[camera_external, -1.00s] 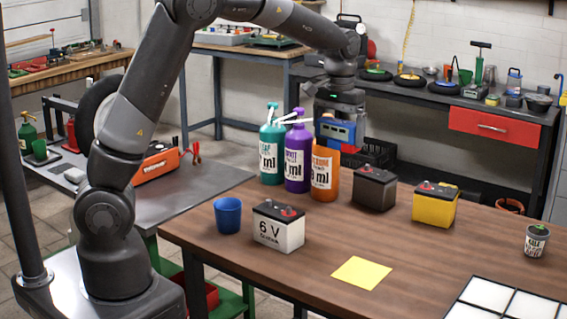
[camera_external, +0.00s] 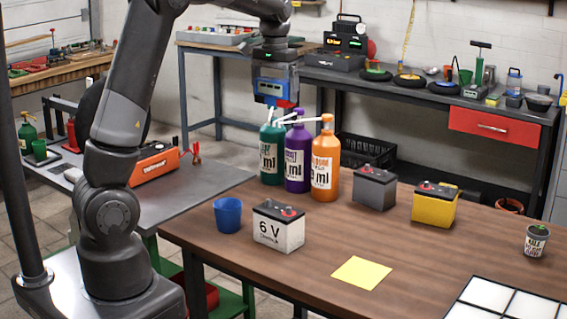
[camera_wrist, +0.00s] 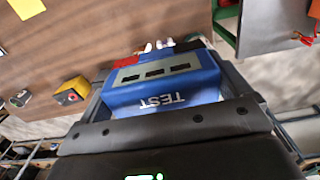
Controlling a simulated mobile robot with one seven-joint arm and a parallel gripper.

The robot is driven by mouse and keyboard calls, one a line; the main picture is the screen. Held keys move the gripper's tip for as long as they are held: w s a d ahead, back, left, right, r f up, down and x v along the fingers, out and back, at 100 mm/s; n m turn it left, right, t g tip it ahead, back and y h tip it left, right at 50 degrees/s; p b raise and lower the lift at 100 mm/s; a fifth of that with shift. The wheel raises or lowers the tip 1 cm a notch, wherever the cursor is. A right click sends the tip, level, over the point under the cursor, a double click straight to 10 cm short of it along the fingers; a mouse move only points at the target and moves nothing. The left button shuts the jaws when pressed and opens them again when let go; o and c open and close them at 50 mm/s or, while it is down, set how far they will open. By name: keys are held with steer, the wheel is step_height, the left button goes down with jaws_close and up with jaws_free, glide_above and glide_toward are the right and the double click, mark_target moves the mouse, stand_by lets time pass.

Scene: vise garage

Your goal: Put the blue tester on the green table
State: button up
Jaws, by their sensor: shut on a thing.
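The blue tester (camera_external: 268,91) is held in my gripper (camera_external: 276,78), high above the teal and purple bottles. In the wrist view the tester (camera_wrist: 160,92) shows its TEST label and dark slots, between the jaws of my gripper (camera_wrist: 165,115), which is shut on it. The green table (camera_external: 216,180) has a grey top and green legs and stands to the left of the wooden table, lower left of my gripper. In the wrist view part of the green table (camera_wrist: 226,38) shows at the upper right.
An orange charger (camera_external: 155,166) stands on the green table. A teal bottle (camera_external: 272,158), a purple bottle (camera_external: 297,163) and an orange bottle (camera_external: 325,165) stand below my gripper. The wooden table (camera_external: 300,275) also bears a blue cup (camera_external: 228,215) and several batteries.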

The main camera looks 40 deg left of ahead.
mark_target(279, 80)
step_height(279, 80, up, 3)
steer(key=shift+r, duration=0.2)
steer(key=shift+d+r, duration=0.2)
steer(key=shift+d, duration=0.45)
steer(key=s+d, duration=0.4)
steer(key=d, duration=0.8)
steer(key=s+d, duration=0.4)
steer(key=d, duration=0.8)
steer(key=s+d, duration=0.4)
steer(key=d, duration=0.8)
step_height(279, 80, down, 20)
steer(key=w+a+f, duration=0.2)
steer(key=w, duration=0.1)
steer(key=w+a+f, duration=0.2)
steer(key=w, duration=0.1)
steer(key=w+a+f, duration=0.2)
steer(key=w+f, duration=0.1)
steer(key=w, duration=0.1)
steer(key=shift+w+a, duration=0.1)
steer(key=shift+a, duration=0.05)
steer(key=shift+f, duration=1.95)
